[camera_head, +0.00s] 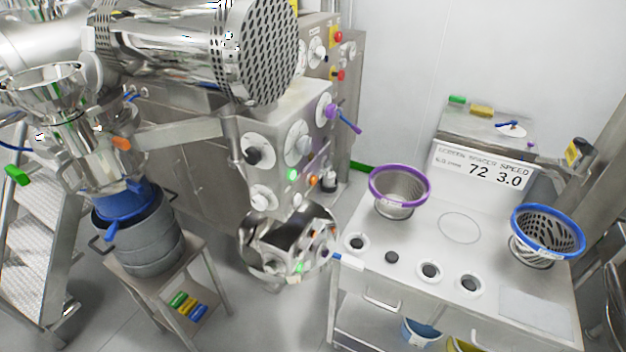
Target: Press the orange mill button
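A small orange button (313,180) shows low on the steel control panel (310,103), near the middle of the view. A lit green button (292,175) sits just to its left on the same panel. Black and purple knobs on round white dials surround these buttons. Another orange part (122,143) shows on the steel mill assembly at the left, but I cannot tell whether it is a button. My gripper is not in view, and nothing is seen touching the orange button.
A large perforated steel cylinder (200,45) juts out above the panel. A shiny round steel bowl (262,262) is below it. A steel bench (400,235) at the right carries a purple-rimmed basket (400,190) and a blue-rimmed basket (547,235). A grey drum (145,248) stands on a stool at left.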

